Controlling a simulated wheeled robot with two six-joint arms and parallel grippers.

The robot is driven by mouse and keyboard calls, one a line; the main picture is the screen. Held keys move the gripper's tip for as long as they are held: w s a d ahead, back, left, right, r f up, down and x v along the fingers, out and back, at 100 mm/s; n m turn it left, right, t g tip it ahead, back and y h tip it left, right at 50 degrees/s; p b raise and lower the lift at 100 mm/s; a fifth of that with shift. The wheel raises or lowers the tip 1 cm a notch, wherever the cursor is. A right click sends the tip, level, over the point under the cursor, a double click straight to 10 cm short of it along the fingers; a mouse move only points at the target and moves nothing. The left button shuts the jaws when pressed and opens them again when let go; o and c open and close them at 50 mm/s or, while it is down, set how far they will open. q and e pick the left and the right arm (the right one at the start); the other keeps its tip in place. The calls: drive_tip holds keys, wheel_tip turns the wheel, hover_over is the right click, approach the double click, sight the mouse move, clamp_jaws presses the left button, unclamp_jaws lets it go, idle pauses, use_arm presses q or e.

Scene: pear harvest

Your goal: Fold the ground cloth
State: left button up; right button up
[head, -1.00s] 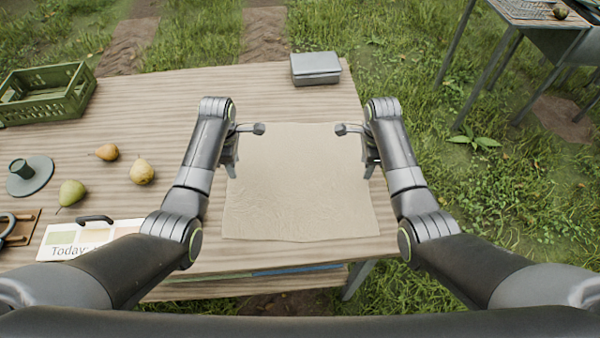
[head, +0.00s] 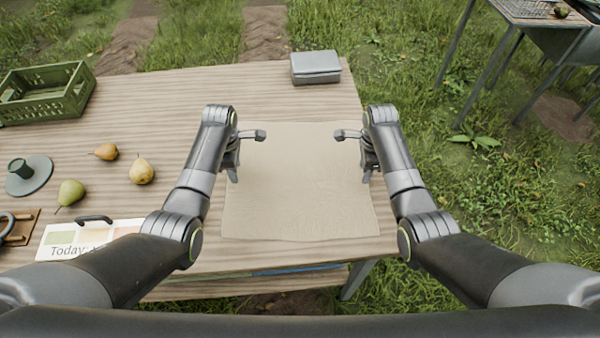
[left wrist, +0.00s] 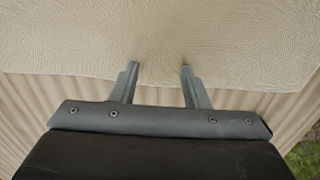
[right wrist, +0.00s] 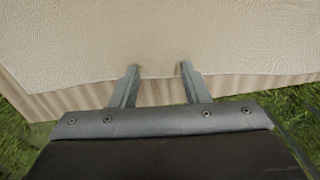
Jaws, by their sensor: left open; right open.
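The ground cloth (head: 298,195) is a beige, roughly square sheet lying flat on the wooden table, with faint wrinkles. My left gripper (head: 233,178) is at the cloth's left edge in the head view. In the left wrist view its two fingers (left wrist: 159,66) are spread apart, with their tips over the cloth (left wrist: 230,45) just inside its edge. My right gripper (head: 367,176) is at the cloth's right edge. In the right wrist view its fingers (right wrist: 159,67) are also apart, tips over the cloth (right wrist: 80,40) near the edge. Whether the tips touch the cloth is unclear.
A grey box (head: 316,68) stands at the table's back right. To the left are a green crate (head: 46,92), several pears (head: 142,171), a round grey-green stand (head: 30,177) and a "Today" sheet (head: 85,240). Grass lies beyond the table's right edge.

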use_arm(q)
clamp_jaws()
use_arm(e)
clamp_jaws()
drive_tip(key=shift+f, duration=0.1)
use_arm(q)
drive_tip(key=shift+r, duration=0.1)
idle(0.3)
